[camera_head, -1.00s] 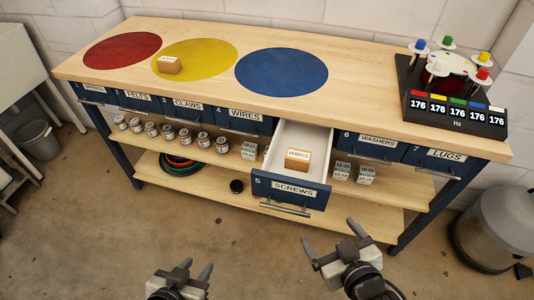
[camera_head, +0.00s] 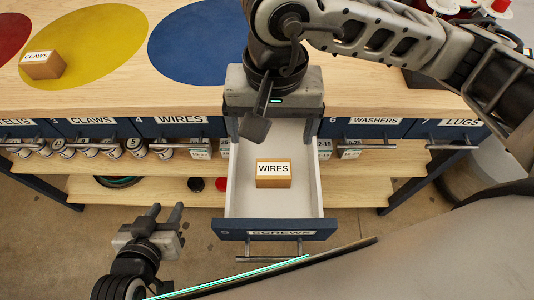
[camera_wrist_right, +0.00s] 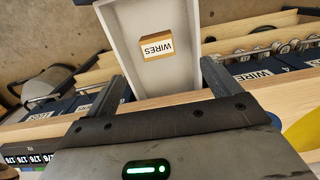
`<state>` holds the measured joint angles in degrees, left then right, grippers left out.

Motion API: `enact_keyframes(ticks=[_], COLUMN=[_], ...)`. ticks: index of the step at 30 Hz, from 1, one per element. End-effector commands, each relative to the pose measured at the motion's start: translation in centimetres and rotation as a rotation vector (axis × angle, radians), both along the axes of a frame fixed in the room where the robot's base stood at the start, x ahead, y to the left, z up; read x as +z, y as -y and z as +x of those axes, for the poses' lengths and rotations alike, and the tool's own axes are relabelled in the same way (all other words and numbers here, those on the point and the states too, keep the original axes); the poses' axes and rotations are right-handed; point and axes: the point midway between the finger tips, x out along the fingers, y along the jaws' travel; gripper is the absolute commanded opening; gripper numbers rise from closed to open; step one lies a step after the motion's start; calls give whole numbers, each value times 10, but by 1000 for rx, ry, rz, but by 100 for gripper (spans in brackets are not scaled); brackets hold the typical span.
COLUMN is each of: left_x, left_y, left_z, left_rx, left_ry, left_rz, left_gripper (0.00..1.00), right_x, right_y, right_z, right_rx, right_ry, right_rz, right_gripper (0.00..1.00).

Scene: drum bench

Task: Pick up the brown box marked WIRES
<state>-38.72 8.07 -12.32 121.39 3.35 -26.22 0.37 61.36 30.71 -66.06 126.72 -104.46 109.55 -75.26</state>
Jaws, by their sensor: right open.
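The brown box marked WIRES (camera_head: 273,182) sits in the open white drawer labelled SCREWS (camera_head: 240,200). The box also shows in the right wrist view (camera_wrist_right: 155,47), its label upside down, beyond the fingertips. My right gripper (camera_head: 270,138) is over the back of the drawer, behind the box in the head view, open and empty. In the right wrist view its two fingers (camera_wrist_right: 162,78) are wide apart, with the box apart from them. My left gripper (camera_head: 166,214) is low, in front of the bench and left of the drawer, its fingers apart and empty.
A brown box marked CLAWS (camera_head: 43,65) stands on the yellow disc (camera_head: 100,45) of the bench top. The blue disc (camera_head: 200,42) is bare. Shut drawers flank the open one. Small cans (camera_head: 112,148) stand on the shelf below.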

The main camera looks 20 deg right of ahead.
Motion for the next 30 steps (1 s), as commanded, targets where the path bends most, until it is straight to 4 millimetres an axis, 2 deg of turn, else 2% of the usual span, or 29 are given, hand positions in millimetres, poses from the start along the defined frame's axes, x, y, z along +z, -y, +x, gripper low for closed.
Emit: enact_keyframes(ticks=[5,12,15,23,30], left_x=[3,3,2,0,4], left_y=[1,1,0,0,-1], left_z=[0,-1,-2,-3,-3], left_rx=[-2,-3,-4,-4,-6], left_ry=[2,0,-3,-11,-8], left_rz=[-1,1,2,7,19], left_gripper=[36,36,36,36,36], right_x=[-25,-77,-92,-111,-146], right_y=[5,5,4,4,5], right_z=[2,1,2,1,-4], right_rx=[8,6,5,5,5], right_ry=[15,14,14,14,14], right_rz=[-28,-24,-23,-22,-21], right_gripper=[89,89,89,89,89])
